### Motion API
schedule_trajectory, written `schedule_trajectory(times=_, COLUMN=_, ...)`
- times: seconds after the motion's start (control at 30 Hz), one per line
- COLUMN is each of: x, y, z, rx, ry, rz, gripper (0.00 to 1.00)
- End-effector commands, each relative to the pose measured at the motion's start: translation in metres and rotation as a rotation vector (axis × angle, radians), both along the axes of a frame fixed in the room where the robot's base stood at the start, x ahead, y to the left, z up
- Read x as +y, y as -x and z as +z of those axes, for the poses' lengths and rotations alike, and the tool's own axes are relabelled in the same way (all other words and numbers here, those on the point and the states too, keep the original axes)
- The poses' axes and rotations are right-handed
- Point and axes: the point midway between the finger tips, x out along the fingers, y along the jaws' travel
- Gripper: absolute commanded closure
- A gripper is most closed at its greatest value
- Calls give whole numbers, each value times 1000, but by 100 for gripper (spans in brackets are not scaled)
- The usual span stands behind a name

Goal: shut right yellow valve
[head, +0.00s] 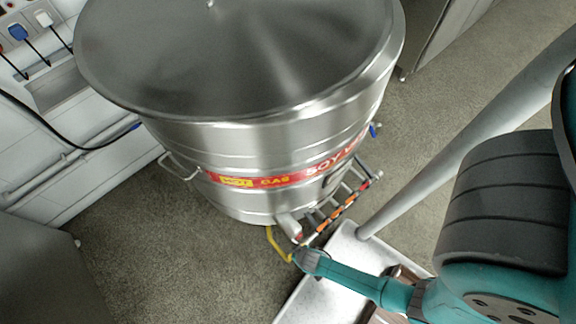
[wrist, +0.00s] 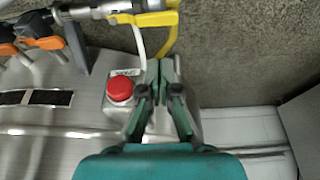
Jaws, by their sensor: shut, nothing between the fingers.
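The yellow valve lever (wrist: 146,19) shows at the top of the wrist view, lying crosswise on a metal pipe fitting, its right end beside a yellow hose (wrist: 171,38). My gripper (wrist: 165,68) has its fingers together, with nothing held, and its tips lie just below the lever in the picture, close to the hose. Whether the tips touch the hose I cannot tell. In the head view my gripper (head: 302,258) is at the front foot of the steel vessel, by the yellow hose (head: 275,243). The yellow lever cannot be made out clearly there.
A red push button (wrist: 119,90) on a steel box sits left of my fingers. Orange valve levers (wrist: 42,42) line the pipe at left. The large steel vessel (head: 240,140) fills the middle. A grey pole (head: 470,140) stands at right; open floor (head: 190,270) lies at left.

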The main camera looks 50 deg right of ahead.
Motion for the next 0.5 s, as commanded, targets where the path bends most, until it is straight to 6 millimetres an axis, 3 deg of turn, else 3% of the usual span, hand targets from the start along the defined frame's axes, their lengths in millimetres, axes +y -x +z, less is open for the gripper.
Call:
schedule_trajectory(times=0.3, x=0, y=0, z=-1, rx=-1, ry=-1, rz=0, gripper=100)
schedule_trajectory(times=0.5, x=-1, y=-6, z=-15, rx=-1, ry=-1, rz=0, gripper=100)
